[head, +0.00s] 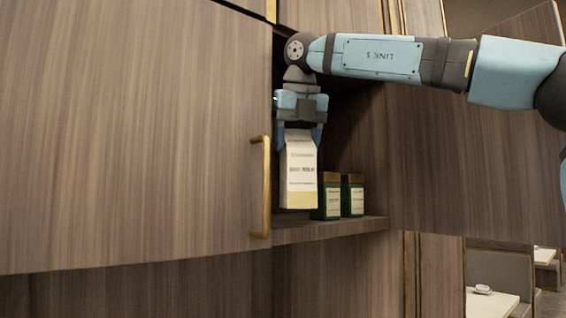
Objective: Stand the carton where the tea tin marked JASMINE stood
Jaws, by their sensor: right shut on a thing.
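My right gripper (299,133) is shut on the top of a white carton (301,170) with a pale yellow base. The carton hangs upright at the open front of the cabinet, and I cannot tell whether its base touches the shelf. Two dark green tins with gold lids and cream labels stand to its right: a nearer tin (329,198) and a second tin (353,197). Their labels are too small to read, so I cannot tell whether either is JASMINE. The left part of the shelf is hidden by the carton and a door. My left gripper is not in view.
The cabinet shelf (340,228) has its front edge below the tins. A large wooden door (130,140) with a brass handle (265,187) stands close left of the carton. Another wood panel (460,165) is at the right. Tables show far off at lower right.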

